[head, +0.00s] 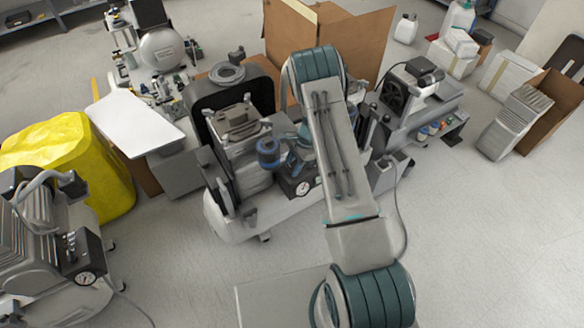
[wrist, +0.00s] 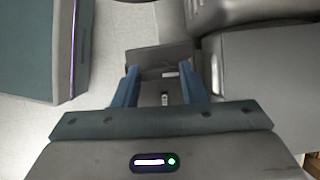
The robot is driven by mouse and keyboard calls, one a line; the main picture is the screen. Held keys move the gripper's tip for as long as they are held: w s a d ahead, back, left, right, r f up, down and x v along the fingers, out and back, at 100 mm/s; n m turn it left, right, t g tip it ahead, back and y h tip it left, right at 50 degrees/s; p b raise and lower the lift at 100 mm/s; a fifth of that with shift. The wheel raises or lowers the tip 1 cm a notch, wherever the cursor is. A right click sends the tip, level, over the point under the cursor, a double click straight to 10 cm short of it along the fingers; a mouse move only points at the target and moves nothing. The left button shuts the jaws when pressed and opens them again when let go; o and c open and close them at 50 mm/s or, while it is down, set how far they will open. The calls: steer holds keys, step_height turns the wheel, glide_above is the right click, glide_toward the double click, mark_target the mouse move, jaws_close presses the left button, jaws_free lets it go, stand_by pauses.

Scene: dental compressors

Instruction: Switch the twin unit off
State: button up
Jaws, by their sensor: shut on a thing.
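In the wrist view, my gripper (wrist: 159,70) has its two blue fingers closed against the sides of a small dark grey box (wrist: 153,55). A small light-coloured switch (wrist: 165,98) shows between the fingers. In the head view, a compressor with a long white tank (head: 232,222), a grey motor head (head: 238,122) and a gauge box (head: 300,186) stands in the middle. My arm crosses in front of it and hides much of its right part. I cannot tell the gripper's fingers apart there, nor read the switch's position.
Another compressor (head: 40,245) stands at the front left, beside a yellow-covered object (head: 75,165). A compressor with a round tank (head: 162,48) is at the back left. Open cardboard boxes (head: 350,40) stand behind. The floor at the front right is clear.

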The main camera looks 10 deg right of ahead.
steer(key=shift+s+a+n+g, duration=0.1)
steer(key=shift+n+g, duration=0.2)
steer(key=shift+n, duration=0.2)
steer(key=o, duration=1)
steer(key=shift+r, duration=0.1)
steer(key=v, duration=1.3)
steer(key=shift+d+r, duration=0.25)
